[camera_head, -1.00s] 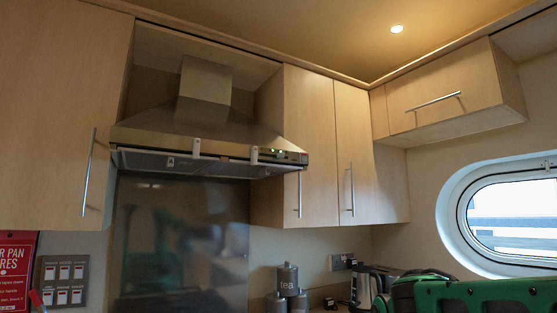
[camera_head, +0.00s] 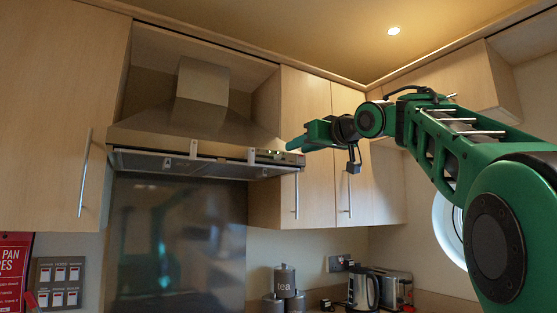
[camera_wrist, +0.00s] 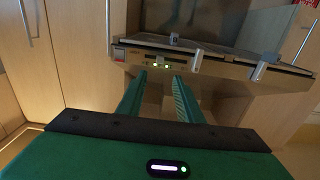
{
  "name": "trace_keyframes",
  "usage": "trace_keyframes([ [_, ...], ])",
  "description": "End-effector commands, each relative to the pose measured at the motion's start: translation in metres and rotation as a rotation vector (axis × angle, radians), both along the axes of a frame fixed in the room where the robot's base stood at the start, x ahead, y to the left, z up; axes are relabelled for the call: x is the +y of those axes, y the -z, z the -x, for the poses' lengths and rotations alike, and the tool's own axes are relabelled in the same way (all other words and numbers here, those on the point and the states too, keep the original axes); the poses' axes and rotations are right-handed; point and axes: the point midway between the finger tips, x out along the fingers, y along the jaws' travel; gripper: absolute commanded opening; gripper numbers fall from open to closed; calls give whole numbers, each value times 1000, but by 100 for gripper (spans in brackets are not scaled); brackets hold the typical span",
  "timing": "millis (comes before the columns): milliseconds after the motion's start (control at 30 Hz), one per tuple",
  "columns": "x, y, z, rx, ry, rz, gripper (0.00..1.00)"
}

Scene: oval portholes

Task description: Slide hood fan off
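The steel range hood (camera_head: 165,138) hangs on the wall between cabinets, with its chimney above. Its control strip with small lit green dots (camera_head: 273,153) is at the right end of the front edge. My gripper (camera_head: 289,147) is just in front of that right end. In the wrist view, the hood's front panel (camera_wrist: 215,72) appears inverted. Two green fingers of my gripper (camera_wrist: 160,75) reach toward the control strip with a clear gap between them, empty. Lit dots show between and just beyond the fingertips. Whether a fingertip touches the panel cannot be told.
Closed cabinets with bar handles flank the hood: one at left (camera_head: 62,115) and a pair at right (camera_head: 308,150). A kettle (camera_head: 363,288) and a tea canister (camera_head: 285,280) stand on the counter below. Open air lies below the hood.

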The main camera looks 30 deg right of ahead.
Motion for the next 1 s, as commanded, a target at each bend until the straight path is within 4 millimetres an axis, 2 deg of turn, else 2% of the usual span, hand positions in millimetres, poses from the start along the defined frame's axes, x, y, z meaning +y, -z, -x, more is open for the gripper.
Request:
trace_keyframes([
  [400, -2, 2, -67, 4, 0, -1, 33],
  [600, -2, 1, -92, 3, 0, -1, 33],
  [800, -3, 1, -103, 2, 2, -1, 33],
  [1000, -3, 1, -104, 2, 2, -1, 33],
])
